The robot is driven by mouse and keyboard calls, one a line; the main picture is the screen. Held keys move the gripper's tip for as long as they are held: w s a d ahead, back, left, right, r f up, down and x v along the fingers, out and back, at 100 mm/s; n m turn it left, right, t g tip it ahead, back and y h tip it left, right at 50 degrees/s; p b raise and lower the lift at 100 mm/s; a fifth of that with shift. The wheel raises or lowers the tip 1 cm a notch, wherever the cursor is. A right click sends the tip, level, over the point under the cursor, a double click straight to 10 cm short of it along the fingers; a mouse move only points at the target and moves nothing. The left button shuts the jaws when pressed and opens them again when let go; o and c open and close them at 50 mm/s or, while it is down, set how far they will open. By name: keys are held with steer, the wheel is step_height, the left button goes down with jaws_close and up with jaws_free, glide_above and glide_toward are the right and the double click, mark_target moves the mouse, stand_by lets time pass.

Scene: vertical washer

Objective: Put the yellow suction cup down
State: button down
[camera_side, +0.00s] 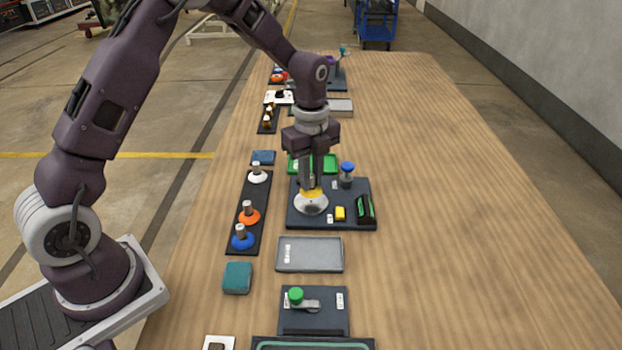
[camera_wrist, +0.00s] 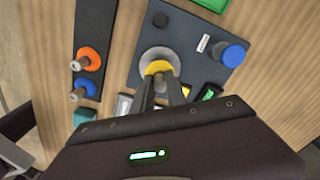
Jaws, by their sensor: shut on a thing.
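The yellow suction cup (camera_side: 313,193) is under my gripper (camera_side: 312,186), which points straight down and is shut on it. The cup sits at a round metal disc (camera_side: 311,205) on the dark board (camera_side: 300,222); I cannot tell whether it touches the disc. In the wrist view the yellow cup (camera_wrist: 158,68) shows between my fingertips (camera_wrist: 164,84), over the grey disc (camera_wrist: 156,58). The fingers hide part of the cup's stem.
A dark rack (camera_side: 246,215) left of the board holds white, orange and blue cups. A blue knob (camera_side: 347,168), a yellow block (camera_side: 340,213) and a green-black part (camera_side: 365,208) stand on the board. A grey tray (camera_side: 310,254) lies in front. The table's right side is clear.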

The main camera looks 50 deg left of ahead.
steer(key=w+a+r+n, duration=0.45)
steer(key=w+a, duration=0.45)
steer(key=a, duration=0.4)
steer(key=shift+m, duration=0.25)
steer(key=f, duration=0.9)
steer(key=shift+w+a+f, duration=0.1)
steer(key=shift+w+a, duration=0.2)
steer(key=shift+a, duration=0.1)
steer(key=c, duration=1.8)
jaws_free()
steer(key=shift+f, duration=0.15)
steer(key=o, duration=0.5)
steer(key=shift+c, duration=0.2)
